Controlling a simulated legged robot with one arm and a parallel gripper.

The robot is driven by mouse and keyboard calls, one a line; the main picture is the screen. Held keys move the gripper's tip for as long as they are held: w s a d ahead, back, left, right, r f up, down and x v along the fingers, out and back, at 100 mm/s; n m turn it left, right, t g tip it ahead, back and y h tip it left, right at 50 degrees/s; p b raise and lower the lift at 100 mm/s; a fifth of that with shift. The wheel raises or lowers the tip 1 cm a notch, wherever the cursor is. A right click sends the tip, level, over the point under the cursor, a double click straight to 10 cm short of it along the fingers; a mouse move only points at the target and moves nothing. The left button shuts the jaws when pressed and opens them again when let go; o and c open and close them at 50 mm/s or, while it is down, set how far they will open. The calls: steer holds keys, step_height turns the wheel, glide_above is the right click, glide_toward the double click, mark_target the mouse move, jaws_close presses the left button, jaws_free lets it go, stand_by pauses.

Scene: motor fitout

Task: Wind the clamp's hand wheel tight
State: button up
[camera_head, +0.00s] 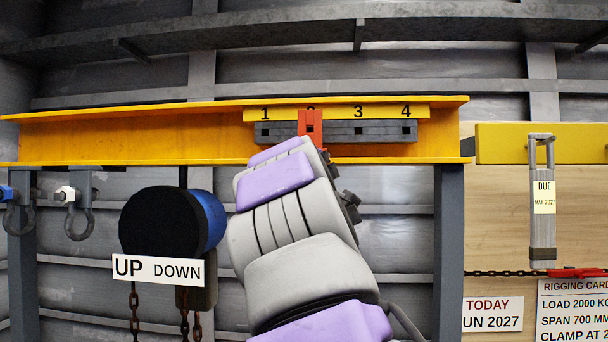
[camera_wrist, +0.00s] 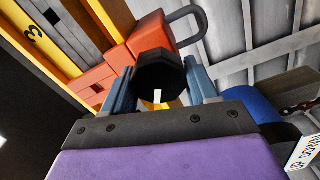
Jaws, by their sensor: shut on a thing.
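The red clamp (camera_head: 311,122) sits on the yellow beam (camera_head: 130,135) at the mark between 1 and 3, whose number it covers. In the wrist view the clamp (camera_wrist: 150,32) shows as red blocks with a grey loop on one side. Its black faceted hand wheel (camera_wrist: 160,78) has a white mark on its rim. My gripper (camera_wrist: 162,84) is shut on the hand wheel, one blue-grey finger on each side. In the head view my arm hides the wheel and the lower part of the clamp.
A numbered yellow scale (camera_head: 385,112) and grey slotted bar (camera_head: 370,131) run along the beam. Shackles (camera_head: 79,217) hang at the left. A black and blue hoist (camera_head: 160,222) with an UP/DOWN sign (camera_head: 158,269) and chains hangs left of my arm. A tagged sling (camera_head: 543,220) hangs at right.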

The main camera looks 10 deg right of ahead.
steer(key=m, duration=0.2)
steer(key=shift+d+f+m, duration=0.15)
steer(key=shift+f+m, duration=0.05)
steer(key=shift+m, duration=0.2)
steer(key=shift+c, duration=0.2)
steer(key=m, duration=0.3)
steer(key=shift+r+m+p, duration=0.1)
steer(key=shift+m+p, duration=0.2)
steer(key=m, duration=0.4)
steer(key=shift+s+r+m, duration=0.1)
steer(key=shift+r+m, duration=0.15)
steer(key=shift+m, duration=0.45)
steer(key=shift+r, duration=0.25)
steer(key=o, duration=1)
steer(key=shift+f, duration=0.25)
steer(key=shift+b, duration=0.3)
